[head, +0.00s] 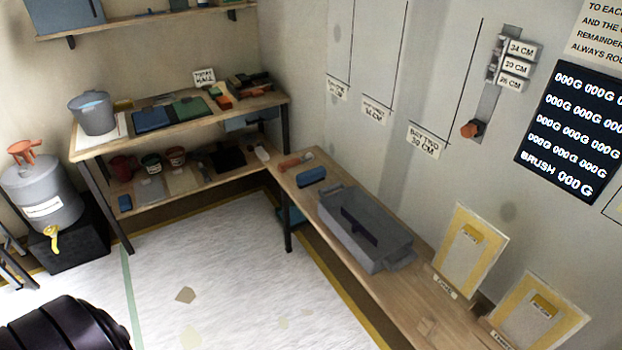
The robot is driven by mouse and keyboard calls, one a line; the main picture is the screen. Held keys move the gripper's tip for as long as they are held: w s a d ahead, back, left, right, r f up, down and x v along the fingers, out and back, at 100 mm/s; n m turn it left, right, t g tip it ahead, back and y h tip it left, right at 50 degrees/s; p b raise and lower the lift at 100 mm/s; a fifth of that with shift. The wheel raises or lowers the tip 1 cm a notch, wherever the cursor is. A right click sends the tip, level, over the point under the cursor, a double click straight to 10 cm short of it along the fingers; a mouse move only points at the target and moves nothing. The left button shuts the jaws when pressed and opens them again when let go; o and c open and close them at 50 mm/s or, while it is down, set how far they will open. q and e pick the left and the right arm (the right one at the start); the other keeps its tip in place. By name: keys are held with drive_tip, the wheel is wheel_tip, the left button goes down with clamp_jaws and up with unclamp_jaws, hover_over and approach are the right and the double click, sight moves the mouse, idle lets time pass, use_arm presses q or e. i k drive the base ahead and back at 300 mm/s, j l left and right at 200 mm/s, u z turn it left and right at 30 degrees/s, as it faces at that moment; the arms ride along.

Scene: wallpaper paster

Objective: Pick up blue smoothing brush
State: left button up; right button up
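A small blue block-shaped object (312,176) lies on the right-hand wooden bench, just behind the grey tray; it may be the blue smoothing brush, but its bristles cannot be made out. Another small blue object (125,203) is at the left end of the lower shelf of the back bench. Neither gripper is in view. A black rounded part of my own body fills the bottom left corner.
The grey tray (335,196) stands on the right-hand bench (410,305), with yellow-framed boards beyond it. The back bench (180,125) holds a grey bucket (92,112) and flat blue and green pieces. A grey barrel (40,195) stands left. The pale floor (225,270) is mostly clear.

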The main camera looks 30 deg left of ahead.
sight(305, 180)
drive_tip(key=i+j+u, duration=0.4)
drive_tip(key=i+j, duration=0.35)
drive_tip(key=j, duration=0.15)
drive_tip(key=i+j+u, duration=0.45)
drive_tip(key=i+j, duration=0.25)
drive_tip(key=i, duration=0.2)
